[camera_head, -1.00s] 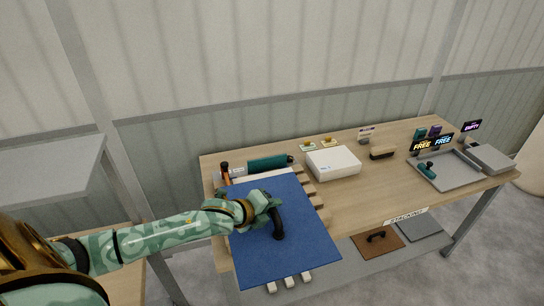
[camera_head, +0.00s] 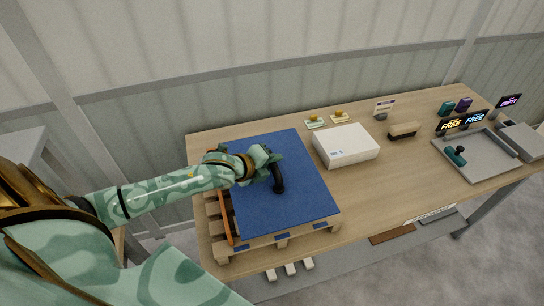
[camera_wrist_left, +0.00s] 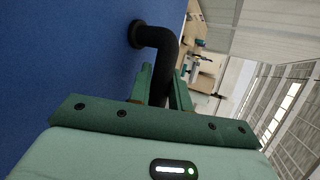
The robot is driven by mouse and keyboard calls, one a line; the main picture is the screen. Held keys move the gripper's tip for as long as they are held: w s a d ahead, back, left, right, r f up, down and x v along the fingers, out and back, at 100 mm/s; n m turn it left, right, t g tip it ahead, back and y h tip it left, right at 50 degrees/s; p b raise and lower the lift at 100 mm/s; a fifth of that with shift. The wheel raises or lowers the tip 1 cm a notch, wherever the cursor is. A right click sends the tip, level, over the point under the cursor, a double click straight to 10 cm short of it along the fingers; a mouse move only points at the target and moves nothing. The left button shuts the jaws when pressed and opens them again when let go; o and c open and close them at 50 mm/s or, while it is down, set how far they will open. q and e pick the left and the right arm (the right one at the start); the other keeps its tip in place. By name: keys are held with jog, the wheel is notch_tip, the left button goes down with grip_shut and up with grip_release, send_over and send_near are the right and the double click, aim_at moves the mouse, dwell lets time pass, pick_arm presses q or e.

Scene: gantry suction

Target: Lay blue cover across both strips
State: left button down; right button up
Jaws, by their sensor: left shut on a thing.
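The blue cover (camera_head: 295,205) is a flat blue panel with a bent black handle (camera_head: 279,183). My left gripper (camera_head: 268,162) is shut on this handle, which also shows between its fingers in the left wrist view (camera_wrist_left: 160,50). The cover is over a wooden pallet (camera_head: 285,243) at the table's left end. I cannot tell whether it rests on the pallet or hangs just above. One orange strip (camera_head: 226,218) shows along the cover's left edge. A second strip is not visible. My right gripper is out of view.
A white box (camera_head: 346,145) stands right of the cover, with a brush-like block (camera_head: 403,131) beyond it. A grey tray (camera_head: 478,165) with a teal-handled item sits at the right. The middle front of the wooden table (camera_head: 375,190) is clear.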

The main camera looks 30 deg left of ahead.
aim_at(271, 175)
pick_arm(q)
jog(key=shift+w+a+f+b, duration=0.15)
jog(key=shift+w+f+b, duration=0.15)
jog(key=shift+f, duration=0.15)
jog(key=shift+w+a, duration=0.1)
jog(key=shift+w, duration=0.05)
jog(key=shift+s+r+p, duration=0.15)
jog(key=shift+s+p, duration=0.05)
jog(key=shift+p, duration=0.15)
jog(key=shift+f, duration=0.3)
notch_tip(271, 175, down, 5)
jog(key=b, duration=0.3)
jog(key=shift+f+b, duration=0.2)
jog(key=shift+b, duration=0.1)
jog(key=shift+f, duration=0.55)
